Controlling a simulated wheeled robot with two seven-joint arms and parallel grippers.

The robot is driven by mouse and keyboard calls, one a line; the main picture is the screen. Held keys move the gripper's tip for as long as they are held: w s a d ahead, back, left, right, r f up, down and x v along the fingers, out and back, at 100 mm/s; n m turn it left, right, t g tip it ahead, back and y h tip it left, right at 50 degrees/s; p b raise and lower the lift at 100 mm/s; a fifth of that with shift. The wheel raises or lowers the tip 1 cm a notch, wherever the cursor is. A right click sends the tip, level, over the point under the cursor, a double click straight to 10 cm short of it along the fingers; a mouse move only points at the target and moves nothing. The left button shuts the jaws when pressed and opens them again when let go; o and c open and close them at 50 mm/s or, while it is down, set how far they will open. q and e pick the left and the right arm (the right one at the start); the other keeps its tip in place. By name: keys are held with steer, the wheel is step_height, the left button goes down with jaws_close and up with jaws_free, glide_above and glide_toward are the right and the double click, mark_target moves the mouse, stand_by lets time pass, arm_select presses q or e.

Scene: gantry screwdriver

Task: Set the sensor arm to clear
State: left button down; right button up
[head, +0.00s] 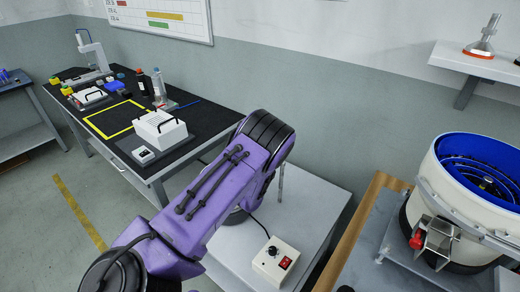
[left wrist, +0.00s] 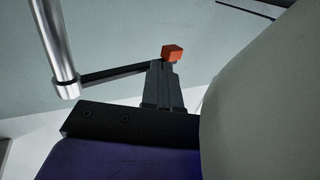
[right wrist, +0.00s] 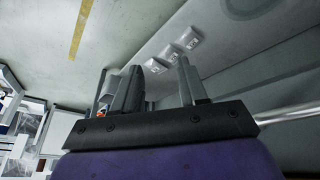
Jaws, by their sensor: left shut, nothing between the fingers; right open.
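In the left wrist view, the sensor arm is a thin black bar (left wrist: 112,75) reaching out from an upright metal post (left wrist: 55,45). An orange-red block (left wrist: 172,53) shows at its far end. My left gripper (left wrist: 163,68) is shut and empty, with its fingers close to the bar and block; I cannot tell whether they touch. In the head view a purple arm covers this area, and only a thin post (head: 281,182) shows beside it. My right gripper (right wrist: 156,72) is open and empty in the right wrist view, its fingers apart. Neither gripper shows in the head view.
A white control box (head: 276,262) with a black knob and red switch sits on the grey table (head: 305,208). A bowl feeder (head: 440,185) with a blue inside stands at right. A black-topped workbench (head: 110,130) is at left. Several white boxes (right wrist: 190,38) show beyond my right gripper.

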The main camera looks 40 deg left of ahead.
arm_select(q)
steer(key=shift+w+a+b, duration=0.2)
steer(key=shift+w+b, duration=0.55)
steer(key=shift+w, duration=0.65)
steer(key=b+v, duration=0.1)
steer(key=v, duration=0.9)
steer(key=shift+s+d, duration=0.2)
